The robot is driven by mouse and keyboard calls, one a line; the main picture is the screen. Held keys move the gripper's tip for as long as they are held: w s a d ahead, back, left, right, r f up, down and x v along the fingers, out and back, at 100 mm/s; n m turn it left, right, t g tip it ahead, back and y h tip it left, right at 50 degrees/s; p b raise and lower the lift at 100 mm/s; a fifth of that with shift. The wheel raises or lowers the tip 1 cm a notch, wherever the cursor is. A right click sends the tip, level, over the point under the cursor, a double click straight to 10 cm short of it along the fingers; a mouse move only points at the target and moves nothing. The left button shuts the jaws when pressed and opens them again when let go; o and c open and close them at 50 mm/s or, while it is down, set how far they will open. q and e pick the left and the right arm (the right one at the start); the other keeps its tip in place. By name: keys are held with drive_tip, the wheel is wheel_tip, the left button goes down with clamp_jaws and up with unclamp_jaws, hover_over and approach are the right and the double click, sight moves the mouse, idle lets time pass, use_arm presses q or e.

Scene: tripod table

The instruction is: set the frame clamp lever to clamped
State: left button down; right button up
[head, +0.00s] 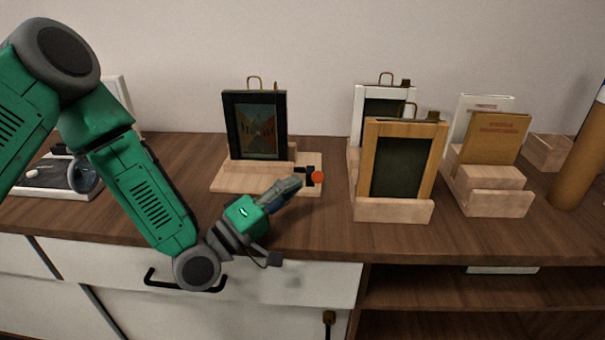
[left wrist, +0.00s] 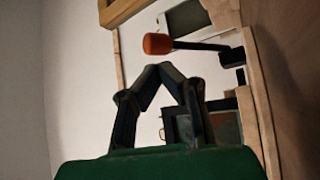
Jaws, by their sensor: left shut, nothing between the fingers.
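The black picture frame (head: 255,125) stands upright on a light wooden base (head: 232,179). The frame clamp lever has a black arm and an orange-red knob (head: 317,177) at the base's right front. In the left wrist view the knob (left wrist: 157,43) lies just beyond my fingertips, and its black arm (left wrist: 202,46) runs right to a dark pivot block (left wrist: 232,56). My left gripper (head: 299,181) is shut and empty, close to the knob on its left side in the head view. Whether they touch, I cannot tell. My right gripper is not in view.
Right of the base stand a wood-framed board (head: 432,170) and a white-framed one (head: 411,94) behind it. Further right are books (head: 493,140) in a wooden holder and a brown cylinder (head: 580,160). A white tray (head: 35,178) lies left. The tabletop's front strip (head: 320,235) is clear.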

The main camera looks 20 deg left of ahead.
use_arm(q)
drive_tip(key=v, duration=0.8)
drive_tip(key=shift+s+a+f, duration=0.1)
drive_tip(key=shift+a, duration=0.35)
drive_tip(key=shift+d, duration=0.1)
